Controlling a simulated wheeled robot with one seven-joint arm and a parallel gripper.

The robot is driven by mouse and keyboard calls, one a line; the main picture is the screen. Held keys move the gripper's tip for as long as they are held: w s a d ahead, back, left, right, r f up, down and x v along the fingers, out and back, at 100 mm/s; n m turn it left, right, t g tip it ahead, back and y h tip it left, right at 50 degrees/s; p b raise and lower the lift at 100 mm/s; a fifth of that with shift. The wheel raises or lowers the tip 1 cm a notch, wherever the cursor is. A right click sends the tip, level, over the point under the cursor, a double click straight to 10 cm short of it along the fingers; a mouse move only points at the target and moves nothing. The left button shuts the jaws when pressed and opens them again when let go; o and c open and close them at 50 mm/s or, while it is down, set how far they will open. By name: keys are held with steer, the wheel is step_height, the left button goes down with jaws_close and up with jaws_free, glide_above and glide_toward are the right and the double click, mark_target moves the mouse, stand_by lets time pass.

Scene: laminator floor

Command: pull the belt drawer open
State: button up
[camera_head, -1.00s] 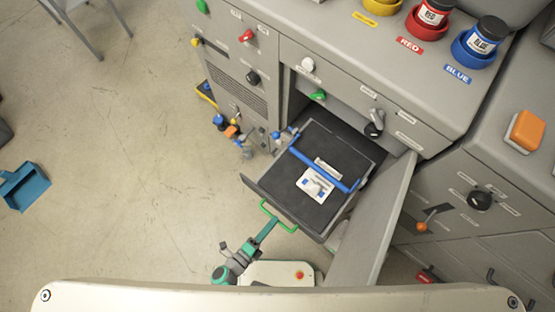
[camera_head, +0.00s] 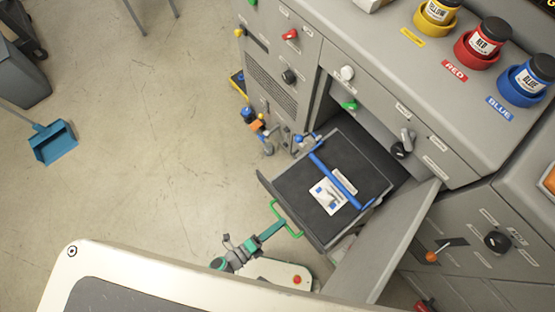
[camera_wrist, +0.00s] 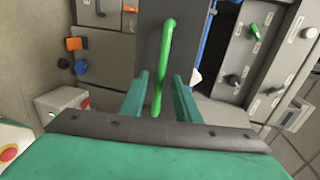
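The belt drawer (camera_head: 275,192) is pulled well out of the grey cabinet, with a black inside and a blue bar (camera_head: 335,178) across it. A white card with blue marks (camera_head: 327,194) lies in it. Its green handle (camera_head: 298,233) is on the drawer front. My gripper (camera_head: 279,226) is at this handle. In the wrist view the green handle (camera_wrist: 166,50) runs between the two teal fingers of my gripper (camera_wrist: 160,85). The fingers stand apart, with a gap showing on each side of the handle.
An open grey door panel (camera_head: 385,245) stands right of the drawer. Red (camera_head: 480,45), yellow (camera_head: 436,17) and blue (camera_head: 525,82) pots stand on the cabinet top. A blue dustpan (camera_head: 54,142) lies on the floor at left. The floor left of the drawer is clear.

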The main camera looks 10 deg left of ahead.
steer(key=v, duration=1)
steer(key=shift+s+a, duration=0.25)
steer(key=shift+s, duration=0.05)
steer(key=shift+r, duration=0.1)
steer(key=w+d+r+n+t+y, duration=0.1)
steer(key=w+d+r+n+y, duration=0.1)
steer(key=r+n, duration=0.6)
steer(key=w+d+r+n+t+y, duration=0.1)
steer(key=d+r+n+y, duration=0.3)
steer(key=r+n, duration=0.5)
steer(key=w+d+r+n+t+y, duration=0.1)
steer(key=w+d+r+n+y, duration=0.2)
steer(key=r+n, duration=0.5)
step_height(320, 180, up, 5)
steer(key=shift+d+f+n+y, duration=0.2)
steer(key=shift+d+n+y, duration=0.2)
steer(key=shift+d, duration=0.05)
steer(key=shift+a, duration=0.1)
